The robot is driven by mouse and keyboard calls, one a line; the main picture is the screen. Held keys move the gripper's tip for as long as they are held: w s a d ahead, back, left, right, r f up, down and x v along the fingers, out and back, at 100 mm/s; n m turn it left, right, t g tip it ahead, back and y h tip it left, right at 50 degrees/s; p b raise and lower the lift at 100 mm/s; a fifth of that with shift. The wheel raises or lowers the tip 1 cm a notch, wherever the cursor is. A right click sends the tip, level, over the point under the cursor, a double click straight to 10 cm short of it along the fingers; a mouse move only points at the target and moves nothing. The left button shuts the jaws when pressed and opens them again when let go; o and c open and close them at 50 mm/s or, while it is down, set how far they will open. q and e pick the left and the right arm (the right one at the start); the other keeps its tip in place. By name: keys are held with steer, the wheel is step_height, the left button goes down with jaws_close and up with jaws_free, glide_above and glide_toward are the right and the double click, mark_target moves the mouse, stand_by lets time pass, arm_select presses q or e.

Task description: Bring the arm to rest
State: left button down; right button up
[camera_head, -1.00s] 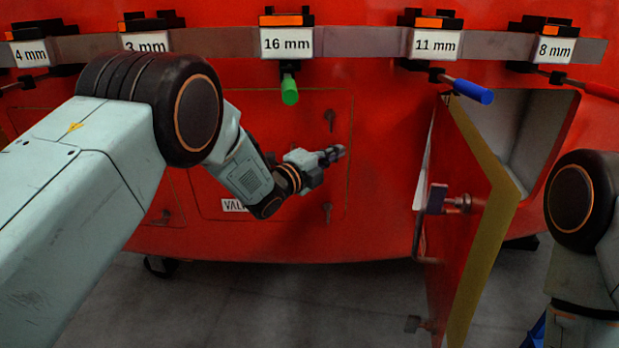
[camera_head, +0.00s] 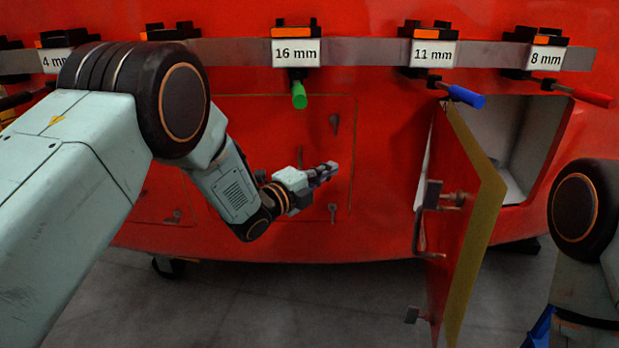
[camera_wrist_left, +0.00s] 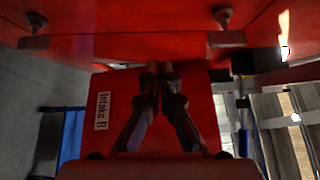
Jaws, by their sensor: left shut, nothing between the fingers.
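My left arm comes in from the left in the head view and bends down at the elbow. Its gripper (camera_head: 322,174) is shut and empty, held in front of the closed red hatch panel (camera_head: 240,125) and to the left of the open hatch door. In the left wrist view the two fingers (camera_wrist_left: 160,72) meet, with nothing between them. Behind them in that view is a red panel labelled "Intake B" (camera_wrist_left: 102,111). Part of my right arm (camera_head: 575,210) shows at the right edge of the head view; its gripper is out of view.
The open hatch door (camera_head: 470,235) juts out right of my left gripper, before a pale compartment (camera_head: 515,150). A metal strip (camera_head: 370,52) above holds labelled tools, including a green-handled one (camera_head: 299,95) and a blue-handled one (camera_head: 467,97).

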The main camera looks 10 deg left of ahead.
arm_select(q)
steer(key=s+a+f+n+g+y, duration=0.35)
steer(key=s+a+f+n, duration=0.25)
steer(key=s+f+n, duration=0.4)
steer(key=s+a+f+n+g+y, duration=0.35)
steer(key=s+a+f+n, duration=0.35)
steer(key=s+f, duration=0.4)
steer(key=s+a+f+n+g+y, duration=0.1)
steer(key=s+f+n+g, duration=0.1)
steer(key=s, duration=0.8)
steer(key=s+a+f+n+g+y, duration=0.1)
steer(key=s+f+n+g, duration=0.2)
steer(key=s, duration=0.7)
steer(key=s+f+n+g+y, duration=0.1)
steer(key=s+f+n+g, duration=0.2)
steer(key=s, duration=0.8)
steer(key=shift+a+f+n+p, duration=0.3)
steer(key=shift+a+f+p, duration=0.1)
steer(key=shift+f, duration=0.15)
steer(key=shift+w, duration=0.1)
